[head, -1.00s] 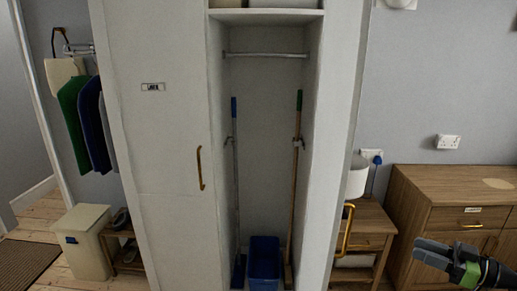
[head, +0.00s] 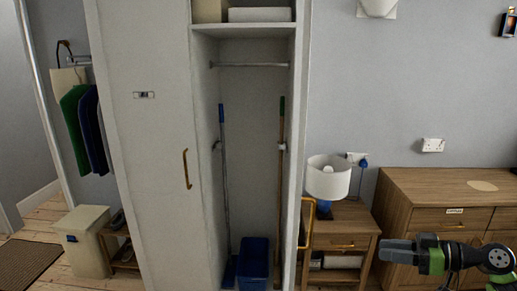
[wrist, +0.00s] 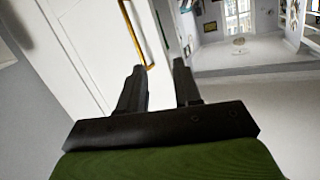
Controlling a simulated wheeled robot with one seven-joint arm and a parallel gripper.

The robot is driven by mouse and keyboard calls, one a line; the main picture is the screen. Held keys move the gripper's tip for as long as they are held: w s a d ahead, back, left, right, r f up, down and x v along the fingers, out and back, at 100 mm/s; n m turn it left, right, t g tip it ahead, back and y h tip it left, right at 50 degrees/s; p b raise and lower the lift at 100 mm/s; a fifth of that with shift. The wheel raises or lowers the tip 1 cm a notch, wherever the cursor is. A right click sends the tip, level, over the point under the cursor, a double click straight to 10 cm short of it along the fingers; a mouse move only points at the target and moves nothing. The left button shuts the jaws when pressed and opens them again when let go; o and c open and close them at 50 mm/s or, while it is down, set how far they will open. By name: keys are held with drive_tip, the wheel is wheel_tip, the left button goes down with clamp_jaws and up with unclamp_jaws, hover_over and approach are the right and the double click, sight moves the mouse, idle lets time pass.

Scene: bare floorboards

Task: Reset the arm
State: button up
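My gripper (head: 397,250) is at the lower right of the head view, in front of the wooden drawer unit and right of the open cabinet door. In the wrist view my gripper (wrist: 160,72) has its two dark fingers apart, with nothing held between them. A white door with a brass handle (wrist: 133,35) shows beyond the fingertips in that view; the gripper is not seen gripping it. My forearm end with its green bands runs out of the head view at the right.
The tall white cabinet (head: 150,200) stands open on its right side, with a blue bin (head: 253,262) and two long-handled tools inside. The open door's brass handle (head: 308,222) sticks out. A white lamp (head: 328,177) stands on a side table beside the drawer unit (head: 400,200).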

drive_tip(key=w+a+g+h, duration=0.15)
drive_tip(key=a+g, duration=0.25)
drive_tip(key=a, duration=0.8)
drive_tip(key=s+a+m+g+h+p, duration=0.3)
drive_tip(key=s+a+h, duration=0.45)
drive_tip(key=a, duration=0.55)
drive_tip(key=s+d+r+m+t+h+p, duration=0.1)
drive_tip(key=s+d+r+m+t+h, duration=0.1)
drive_tip(key=s, duration=0.8)
drive_tip(key=s+d+r+m+t+h+p, duration=0.1)
drive_tip(key=s+r+m, duration=0.3)
drive_tip(key=s, duration=0.6)
drive_tip(key=shift+s+d+m+t+h+p, duration=0.2)
drive_tip(key=shift+d+m+t+h+p, duration=0.15)
drive_tip(key=shift+d+m+t+h, duration=0.35)
